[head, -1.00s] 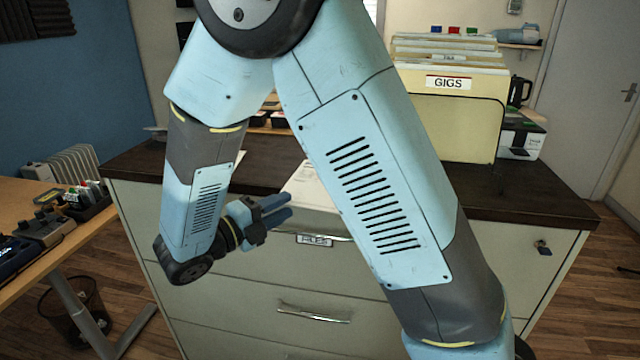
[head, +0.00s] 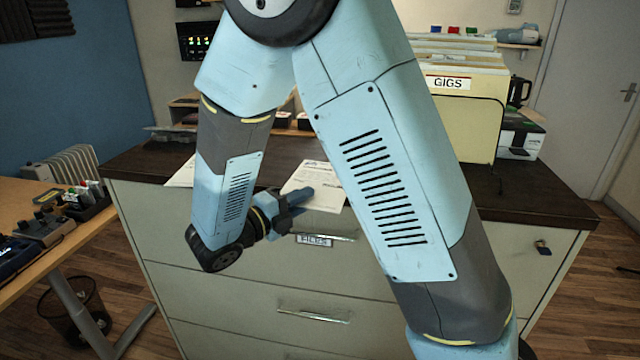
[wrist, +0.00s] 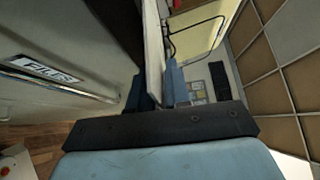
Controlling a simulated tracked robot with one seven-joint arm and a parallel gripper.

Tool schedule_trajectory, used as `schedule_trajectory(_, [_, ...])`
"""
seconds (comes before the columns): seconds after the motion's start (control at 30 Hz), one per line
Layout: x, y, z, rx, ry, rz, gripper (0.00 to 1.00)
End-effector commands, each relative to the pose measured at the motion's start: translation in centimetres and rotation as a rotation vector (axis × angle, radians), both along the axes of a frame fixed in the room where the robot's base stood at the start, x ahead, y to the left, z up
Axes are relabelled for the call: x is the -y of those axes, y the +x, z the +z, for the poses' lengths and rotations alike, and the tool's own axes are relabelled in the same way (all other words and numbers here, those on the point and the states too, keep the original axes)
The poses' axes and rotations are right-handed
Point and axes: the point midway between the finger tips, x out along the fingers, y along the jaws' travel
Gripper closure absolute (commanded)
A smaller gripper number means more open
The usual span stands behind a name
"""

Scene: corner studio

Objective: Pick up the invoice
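The invoice is most likely the white printed sheet (head: 325,177) on the dark cabinet top, its near end jutting over the front edge above the drawer labelled FILES. My gripper (head: 303,200) is at that overhanging end, just in front of the cabinet, one finger over the sheet in the head view. In the wrist view the sheet (wrist: 153,45) shows nearly edge-on, running between the two blue fingers (wrist: 158,88). A gap shows between the fingers, so my gripper looks open around the sheet. My arm hides part of the cabinet top.
Another pale sheet (head: 181,173) lies at the left of the cabinet top (head: 130,165). A yellow file holder marked GIGS (head: 455,115) stands at the right. Drawer handles (head: 314,315) stick out from the front. A wooden desk (head: 45,245) is at the left.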

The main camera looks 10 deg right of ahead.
Motion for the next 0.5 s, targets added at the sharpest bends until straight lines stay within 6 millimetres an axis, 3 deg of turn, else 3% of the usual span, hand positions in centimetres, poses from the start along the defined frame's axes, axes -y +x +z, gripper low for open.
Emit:
schedule_trajectory(0.17, [-0.02, 0.00, 0.00, 0.000, 0.000, 0.000, 1.00])
schedule_trajectory(0.5, [-0.02, -0.02, -0.03, 0.000, 0.000, 0.000, 1.00])
